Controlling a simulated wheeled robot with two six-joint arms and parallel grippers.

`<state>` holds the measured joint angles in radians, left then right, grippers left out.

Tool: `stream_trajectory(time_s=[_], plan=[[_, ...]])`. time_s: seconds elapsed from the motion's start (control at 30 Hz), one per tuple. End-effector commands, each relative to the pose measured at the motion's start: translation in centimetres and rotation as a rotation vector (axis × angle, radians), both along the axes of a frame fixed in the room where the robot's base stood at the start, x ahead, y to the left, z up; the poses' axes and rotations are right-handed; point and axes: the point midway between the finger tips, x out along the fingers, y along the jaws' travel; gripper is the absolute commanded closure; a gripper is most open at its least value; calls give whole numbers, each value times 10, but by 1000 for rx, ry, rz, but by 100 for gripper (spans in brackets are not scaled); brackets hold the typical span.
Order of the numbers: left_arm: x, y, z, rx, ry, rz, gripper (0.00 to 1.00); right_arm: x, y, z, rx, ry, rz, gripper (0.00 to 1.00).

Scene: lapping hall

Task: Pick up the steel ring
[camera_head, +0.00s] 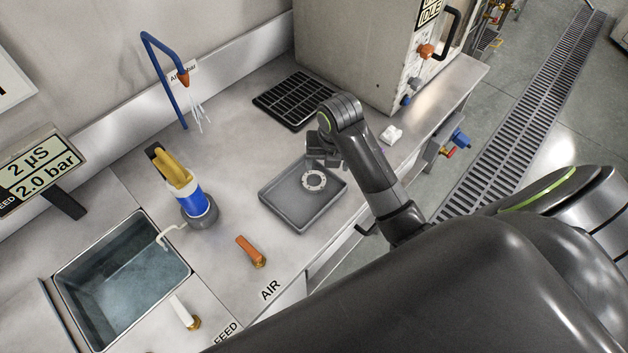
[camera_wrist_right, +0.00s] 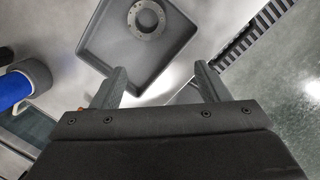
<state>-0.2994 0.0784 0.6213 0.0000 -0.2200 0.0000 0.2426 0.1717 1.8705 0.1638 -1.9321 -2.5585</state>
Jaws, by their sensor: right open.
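The steel ring (camera_head: 314,180) lies flat in a shallow grey tray (camera_head: 279,212) on the steel counter. In the right wrist view the ring (camera_wrist_right: 135,17) shows as a flat grey ring with small holes, towards the far side of the tray (camera_wrist_right: 93,57). My right gripper (camera_wrist_right: 160,80) is open and empty, its two fingers apart, with the ring beyond the fingertips. In the head view the right gripper (camera_head: 322,160) hangs above the far part of the tray, close to the ring in the picture. My left gripper is not in view.
An orange-handled valve (camera_head: 250,250) is near the front edge. A black grate (camera_head: 293,97) and a white block (camera_head: 391,134) lie behind. A machine cabinet (camera_head: 365,50) stands at the back.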

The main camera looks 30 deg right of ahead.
Motion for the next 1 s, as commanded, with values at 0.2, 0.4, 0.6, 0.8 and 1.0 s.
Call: stream_trajectory(time_s=[0.2, 0.4, 0.6, 0.8, 1.0], plan=[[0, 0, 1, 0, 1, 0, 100, 22, 5, 23, -44, 18, 295, 31], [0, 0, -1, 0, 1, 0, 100, 28, 7, 28, -60, 26, 407, 31], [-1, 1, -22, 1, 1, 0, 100, 31, 7, 9, -61, 27, 417, 31], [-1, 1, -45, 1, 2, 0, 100, 34, 7, -12, -61, 26, 416, 31], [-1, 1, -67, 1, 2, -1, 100, 37, 7, -33, -60, 25, 415, 31]])
